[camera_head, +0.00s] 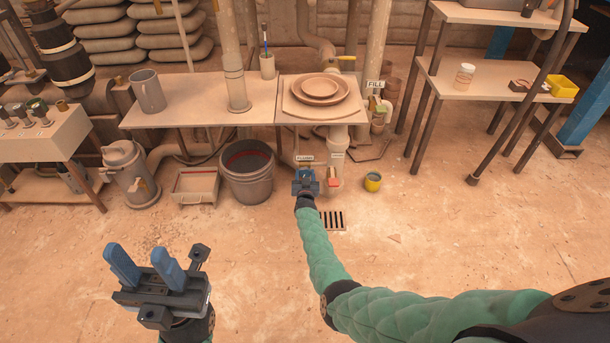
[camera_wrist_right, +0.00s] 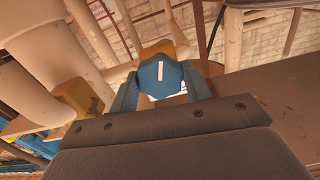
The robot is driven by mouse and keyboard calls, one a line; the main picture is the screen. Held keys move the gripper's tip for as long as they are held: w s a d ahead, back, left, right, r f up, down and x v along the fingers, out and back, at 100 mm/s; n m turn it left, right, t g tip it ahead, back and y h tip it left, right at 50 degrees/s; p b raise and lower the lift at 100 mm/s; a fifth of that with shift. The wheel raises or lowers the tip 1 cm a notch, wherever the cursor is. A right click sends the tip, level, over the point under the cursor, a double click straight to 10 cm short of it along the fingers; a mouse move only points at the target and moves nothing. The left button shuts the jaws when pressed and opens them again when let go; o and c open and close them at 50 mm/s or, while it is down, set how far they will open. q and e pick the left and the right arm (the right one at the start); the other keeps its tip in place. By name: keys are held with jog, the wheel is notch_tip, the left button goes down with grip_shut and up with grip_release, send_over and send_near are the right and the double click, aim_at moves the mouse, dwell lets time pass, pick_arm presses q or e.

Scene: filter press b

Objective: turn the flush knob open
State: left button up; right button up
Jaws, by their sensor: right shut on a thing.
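The flush knob (camera_wrist_right: 161,76) is blue with a white line on its face and shows in the right wrist view between the two fingers. My right gripper (camera_head: 306,176) reaches below the table by the small FLUSH label (camera_head: 305,158) and hides the knob in the head view. In the right wrist view my right gripper (camera_wrist_right: 160,92) is shut on the knob, one finger on each side. The white line looks nearly upright in that view. My left gripper (camera_head: 146,264) is open and empty above the floor at lower left.
A grey bucket (camera_head: 248,188) and a shallow box (camera_head: 195,200) stand left of the knob. A yellow cup (camera_head: 373,181) and a red-handled valve (camera_head: 333,183) are to its right. A floor grate (camera_head: 333,220) lies below. The table (camera_head: 195,112) overhangs the pipes. The front floor is clear.

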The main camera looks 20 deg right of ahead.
jog(key=shift+a+f, duration=0.1)
dwell(0.3)
jog(key=o, duration=0.9)
jog(key=shift+o, duration=0.3)
